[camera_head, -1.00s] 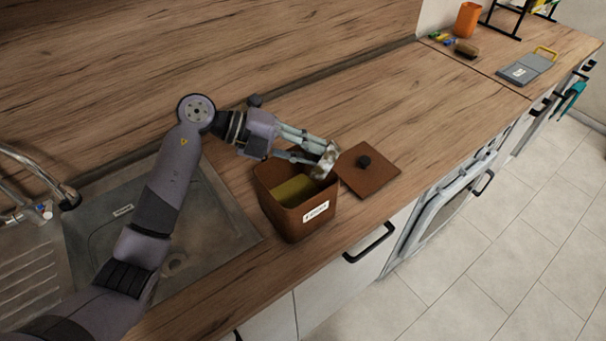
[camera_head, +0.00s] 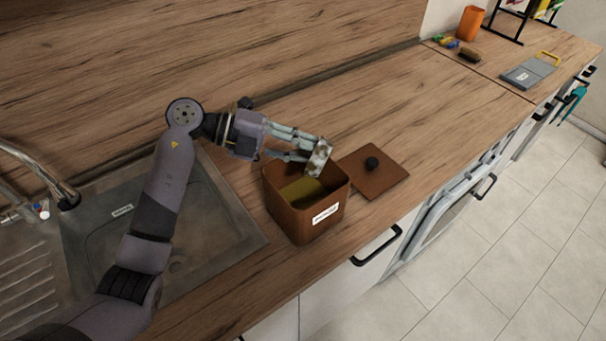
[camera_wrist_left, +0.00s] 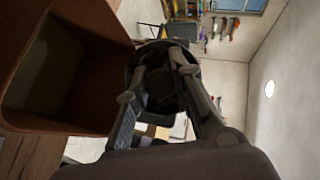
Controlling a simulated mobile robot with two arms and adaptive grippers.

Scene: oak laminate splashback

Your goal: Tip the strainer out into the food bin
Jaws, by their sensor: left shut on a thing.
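The food bin (camera_head: 306,222) is a brown, open square box with a white label, standing on the counter beside the sink. Something yellowish-green lies inside it. My left gripper (camera_head: 316,152) is above the bin's back right rim, shut on the strainer (camera_head: 319,158), a small metallic piece that looks tilted on its side. In the left wrist view the strainer (camera_wrist_left: 160,85) is a dark round shape between the fingers, and the bin (camera_wrist_left: 95,45) fills the left side. I cannot tell whether anything is in the strainer. My right gripper is not in view.
A brown square lid (camera_head: 388,183) with a black knob lies on the counter right of the bin. The sink (camera_head: 95,240) with its tap (camera_head: 62,195) is at the left. An orange container (camera_head: 470,23), a brush (camera_head: 469,55) and a grey dustpan (camera_head: 530,72) stand far right.

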